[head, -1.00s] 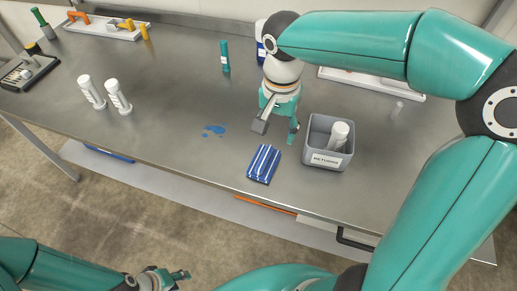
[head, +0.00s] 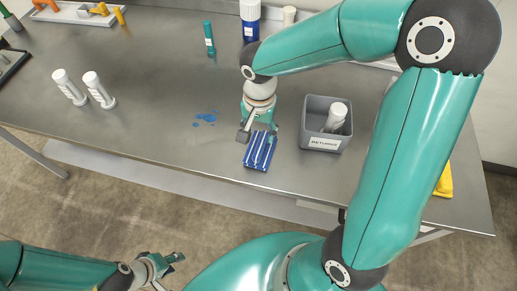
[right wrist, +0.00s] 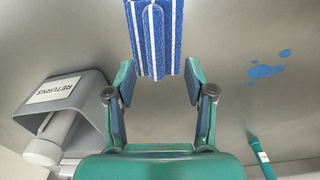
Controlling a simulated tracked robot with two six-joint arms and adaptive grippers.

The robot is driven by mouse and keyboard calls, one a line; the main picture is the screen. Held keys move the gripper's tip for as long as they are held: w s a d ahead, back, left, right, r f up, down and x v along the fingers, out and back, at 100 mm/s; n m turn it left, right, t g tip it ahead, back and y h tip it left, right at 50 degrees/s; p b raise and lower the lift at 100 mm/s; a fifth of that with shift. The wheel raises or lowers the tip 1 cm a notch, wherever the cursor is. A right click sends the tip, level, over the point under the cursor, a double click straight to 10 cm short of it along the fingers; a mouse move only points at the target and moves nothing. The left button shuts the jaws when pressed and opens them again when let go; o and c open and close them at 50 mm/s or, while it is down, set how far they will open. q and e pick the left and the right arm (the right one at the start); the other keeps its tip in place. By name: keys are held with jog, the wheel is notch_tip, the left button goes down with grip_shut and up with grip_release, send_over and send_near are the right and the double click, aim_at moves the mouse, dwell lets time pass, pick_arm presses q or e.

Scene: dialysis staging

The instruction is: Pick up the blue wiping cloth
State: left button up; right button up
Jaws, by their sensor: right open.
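The blue wiping cloth (head: 262,151), folded and striped with white, lies on the steel table near its front edge. It also shows at the top of the right wrist view (right wrist: 153,38). My right gripper (head: 257,138) is open just above the cloth's far end in the head view. In the right wrist view its fingers (right wrist: 162,85) are spread, with the cloth's near end between and beyond the tips. I cannot tell whether they touch it. My left gripper (head: 168,265) is low at the front, away from the table, and empty; its jaw opening is unclear.
A grey bin labelled RETURNS (head: 324,143) with a white bottle (head: 335,117) stands right of the cloth. A blue spill (head: 205,117) lies to the left.

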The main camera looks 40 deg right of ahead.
aim_at(260, 146)
jog(key=f, duration=0.2)
jog(key=s+f, duration=0.1)
jog(key=f, duration=0.1)
jog(key=shift+s+a+f, duration=0.1)
jog(key=shift+a+f, duration=0.1)
jog(key=shift+f, duration=0.55)
grip_shut()
